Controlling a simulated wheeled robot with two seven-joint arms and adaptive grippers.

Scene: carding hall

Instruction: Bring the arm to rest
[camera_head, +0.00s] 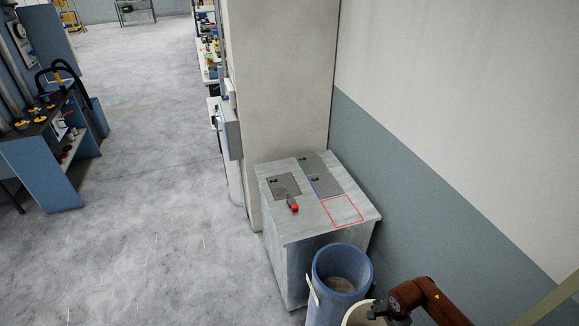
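One brown arm of mine (425,298) comes in from the lower right corner. It is my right arm. A dark gripper (378,309) at its end is small and partly cut off, over the rim of a pale bin; I cannot tell whether its fingers are open or shut. I see nothing held in it. My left arm and gripper are not in view.
A grey cabinet (300,232) stands against the wall, with dark plates, a small red-and-grey object (294,206) and a red outlined square (342,211) on top. A blue bin (325,300) and a pale bin (352,318) stand before it. Open floor lies left.

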